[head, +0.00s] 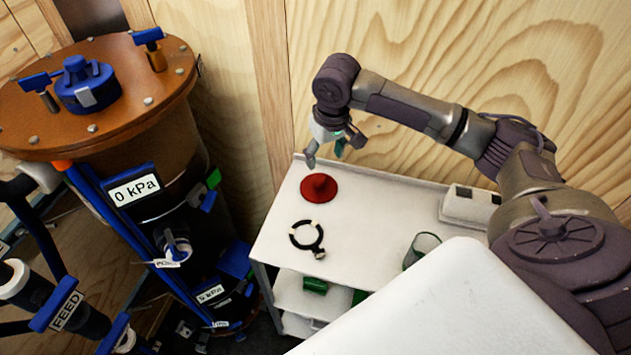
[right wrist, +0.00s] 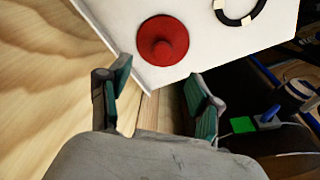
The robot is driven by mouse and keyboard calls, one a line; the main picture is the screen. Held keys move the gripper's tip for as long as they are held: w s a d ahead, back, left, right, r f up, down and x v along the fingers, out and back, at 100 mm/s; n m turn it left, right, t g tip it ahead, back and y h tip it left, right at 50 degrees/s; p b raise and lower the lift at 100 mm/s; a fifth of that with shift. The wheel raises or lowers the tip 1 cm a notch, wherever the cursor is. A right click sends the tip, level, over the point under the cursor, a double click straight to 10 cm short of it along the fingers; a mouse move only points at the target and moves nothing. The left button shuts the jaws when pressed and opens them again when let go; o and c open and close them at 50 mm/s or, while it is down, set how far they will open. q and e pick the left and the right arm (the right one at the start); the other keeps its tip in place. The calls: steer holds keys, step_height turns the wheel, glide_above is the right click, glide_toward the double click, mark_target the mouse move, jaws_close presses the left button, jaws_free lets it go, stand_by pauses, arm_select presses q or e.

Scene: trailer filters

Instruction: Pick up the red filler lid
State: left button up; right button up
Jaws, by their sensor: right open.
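The red filler lid (head: 319,188) is a round red disc with a knob in its middle, lying flat on the white top of a cart (head: 360,235). In the right wrist view the lid (right wrist: 163,41) lies ahead of the fingertips, its knob facing the camera. My right gripper (head: 325,160) hangs above the far left part of the cart, close to the lid and apart from it. In the right wrist view its two fingers (right wrist: 160,95) are spread wide with nothing between them. My left gripper is not in view.
A black ring clamp (head: 306,236) lies in front of the lid. A glass (head: 421,248) and a white box (head: 469,205) stand farther right. A brown tank (head: 150,95) with blue fittings stands left of the cart. A wooden wall (head: 420,40) is close behind.

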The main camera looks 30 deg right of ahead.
glide_above(319, 178)
steer(key=s, duration=0.1)
step_height(319, 178, down, 4)
steer(key=shift+s+d+f, duration=0.1)
steer(key=shift+d+f, duration=0.05)
steer(key=shift+f, duration=0.05)
steer(key=shift+w+f, duration=0.2)
steer(key=shift+f, duration=0.8)
steer(key=f, duration=0.3)
steer(key=shift+w+a+f, duration=0.2)
steer(key=shift+w, duration=0.2)
steer(key=shift+f, duration=0.15)
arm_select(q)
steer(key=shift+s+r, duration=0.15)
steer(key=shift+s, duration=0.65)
arm_select(e)
jaws_close()
